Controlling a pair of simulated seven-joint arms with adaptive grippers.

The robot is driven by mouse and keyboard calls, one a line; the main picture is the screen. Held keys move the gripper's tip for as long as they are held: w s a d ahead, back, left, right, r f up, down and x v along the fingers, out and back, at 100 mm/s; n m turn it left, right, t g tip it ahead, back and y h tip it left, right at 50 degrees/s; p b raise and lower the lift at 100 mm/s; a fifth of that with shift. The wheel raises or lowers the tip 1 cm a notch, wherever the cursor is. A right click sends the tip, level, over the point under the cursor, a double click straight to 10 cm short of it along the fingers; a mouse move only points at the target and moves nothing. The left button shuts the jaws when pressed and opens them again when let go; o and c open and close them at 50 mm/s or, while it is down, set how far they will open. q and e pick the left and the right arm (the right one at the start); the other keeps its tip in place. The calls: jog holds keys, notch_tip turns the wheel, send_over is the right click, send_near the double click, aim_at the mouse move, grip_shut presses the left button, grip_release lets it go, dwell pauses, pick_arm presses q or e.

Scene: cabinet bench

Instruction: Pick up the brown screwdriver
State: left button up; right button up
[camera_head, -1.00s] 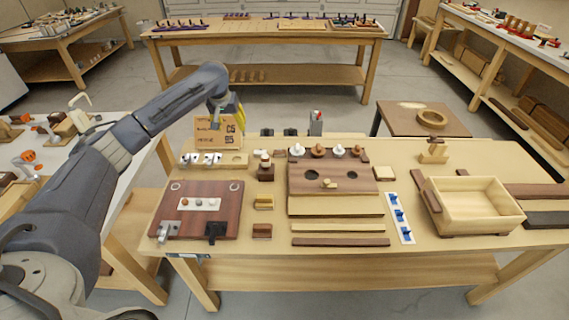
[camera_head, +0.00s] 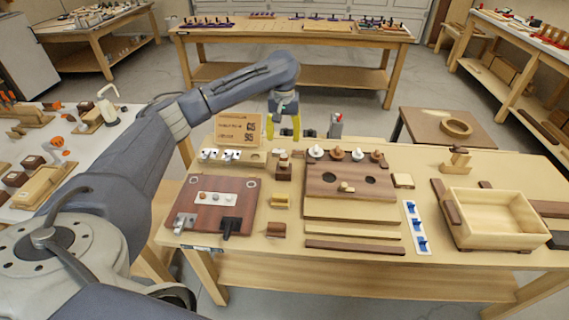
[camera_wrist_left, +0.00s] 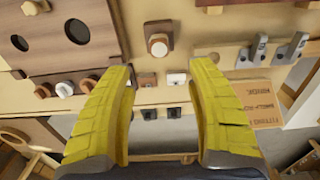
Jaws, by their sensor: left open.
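I cannot make out a brown screwdriver in either view. My left gripper (camera_head: 283,128) is over the back edge of the bench, just right of the wooden sign (camera_head: 238,128). Its yellow fingers are apart and empty in the left wrist view (camera_wrist_left: 163,78). Between and beyond them there are a wooden block with a round knob (camera_wrist_left: 158,46), a small brown block (camera_wrist_left: 147,79) and a small white block (camera_wrist_left: 177,79), all apart from the fingers. The fingers hide part of the bench. My right gripper is not in view.
A dark red board (camera_head: 243,210) is at left. A grey red-topped item (camera_head: 336,125) stands near the gripper.

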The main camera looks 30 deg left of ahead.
aim_at(284, 156)
pick_arm(q)
jog(key=shift+f, duration=6.05)
jog(key=shift+c, duration=0.3)
grip_shut()
jog(key=shift+r, duration=0.1)
notch_tip(284, 156, up, 20)
jog(key=c, duration=0.9)
grip_release()
grip_shut()
